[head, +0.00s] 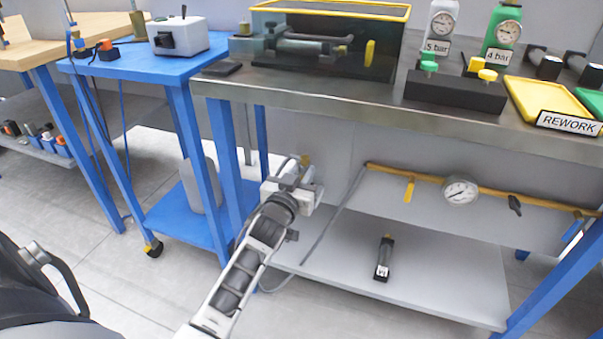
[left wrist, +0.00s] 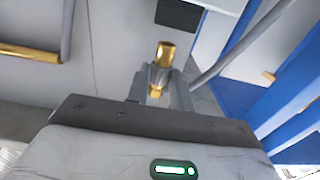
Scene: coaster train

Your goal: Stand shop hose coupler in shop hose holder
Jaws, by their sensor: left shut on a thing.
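My left gripper (head: 301,172) is shut on the shop hose coupler, below the front edge of the steel bench. The coupler's brass end (head: 305,160) sticks up at the jaws. A thin grey hose (head: 345,200) hangs from the left end of the yellow pipe. I cannot tell for sure which thing is the shop hose holder; a flat black piece (head: 222,68) lies at the bench's left front corner.
The steel bench (head: 300,96) carries a yellow-rimmed tank (head: 400,12), a black valve block (head: 455,92) and a REWORK tray (head: 540,95). A gauge (head: 460,190) sits on the yellow pipe below. A blue cart (head: 130,65) stands left. A small black-and-clear part (head: 384,258) lies on the lower shelf.

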